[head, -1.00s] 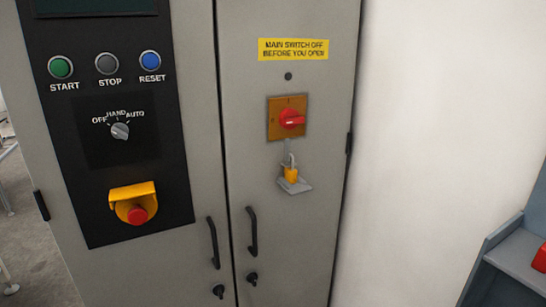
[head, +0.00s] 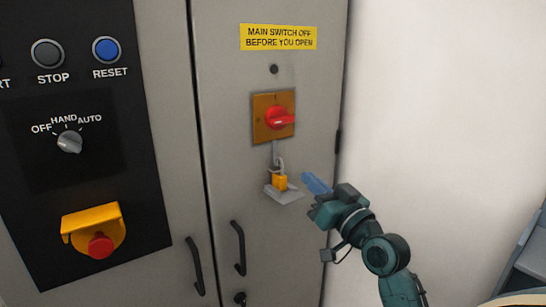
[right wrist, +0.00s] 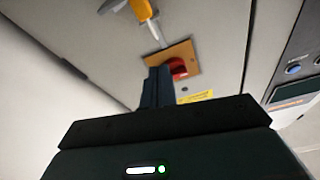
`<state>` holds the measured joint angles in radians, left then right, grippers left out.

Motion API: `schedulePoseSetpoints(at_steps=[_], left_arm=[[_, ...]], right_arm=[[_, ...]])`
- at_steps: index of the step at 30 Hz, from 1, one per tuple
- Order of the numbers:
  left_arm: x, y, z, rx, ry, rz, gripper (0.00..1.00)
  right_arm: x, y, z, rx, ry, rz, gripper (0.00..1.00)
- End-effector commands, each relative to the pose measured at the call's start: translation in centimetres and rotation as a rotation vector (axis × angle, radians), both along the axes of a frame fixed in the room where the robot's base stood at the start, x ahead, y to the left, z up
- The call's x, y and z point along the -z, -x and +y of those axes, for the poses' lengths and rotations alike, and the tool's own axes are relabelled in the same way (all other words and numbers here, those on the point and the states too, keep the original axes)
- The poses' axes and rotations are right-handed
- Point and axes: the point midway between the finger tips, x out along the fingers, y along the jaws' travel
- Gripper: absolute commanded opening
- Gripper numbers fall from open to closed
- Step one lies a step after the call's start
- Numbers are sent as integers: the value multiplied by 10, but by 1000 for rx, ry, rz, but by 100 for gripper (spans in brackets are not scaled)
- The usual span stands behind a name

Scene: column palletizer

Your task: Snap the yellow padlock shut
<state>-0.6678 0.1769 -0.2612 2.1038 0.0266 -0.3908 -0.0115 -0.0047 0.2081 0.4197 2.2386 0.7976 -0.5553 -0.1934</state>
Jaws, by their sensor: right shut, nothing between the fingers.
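The yellow padlock (head: 281,183) is upright on a small grey shelf (head: 286,197) on the cabinet door, below the red main switch (head: 281,118). Its grey shackle (head: 281,166) rises beside a grey tab under the switch plate; I cannot tell whether it is latched. My right gripper (head: 316,183) is shut and empty, just right of the padlock and apart from it. In the right wrist view, the gripper fingers (right wrist: 157,86) are together, and the yellow padlock (right wrist: 141,9) is at the top edge, partly cut off. My left gripper is not in view.
The grey cabinet door (head: 230,85) carries a yellow warning label (head: 278,37) and a black handle (head: 239,248). A black control panel (head: 110,170) with an emergency stop (head: 100,245) is at the left. A plain white wall (head: 430,90) is at the right.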

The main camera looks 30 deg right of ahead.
Motion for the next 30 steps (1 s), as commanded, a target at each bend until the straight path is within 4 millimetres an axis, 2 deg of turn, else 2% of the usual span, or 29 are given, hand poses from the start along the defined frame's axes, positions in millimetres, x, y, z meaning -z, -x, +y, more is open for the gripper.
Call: schedulePoseSetpoints(at_steps=[8, 11, 21, 25, 30], left_arm=[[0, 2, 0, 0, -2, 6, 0], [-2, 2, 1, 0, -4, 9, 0], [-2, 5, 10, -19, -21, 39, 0], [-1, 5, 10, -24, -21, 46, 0], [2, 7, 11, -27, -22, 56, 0]], right_arm=[[-2, -5, 0, 1, 0, 0, 0], [-5, -16, 0, 0, -2, 0, 0], [-19, -75, 3, -1, -2, 1, 0], [-21, -90, 3, 0, -1, 3, 0], [-22, -97, 3, -1, 0, 3, 0]])
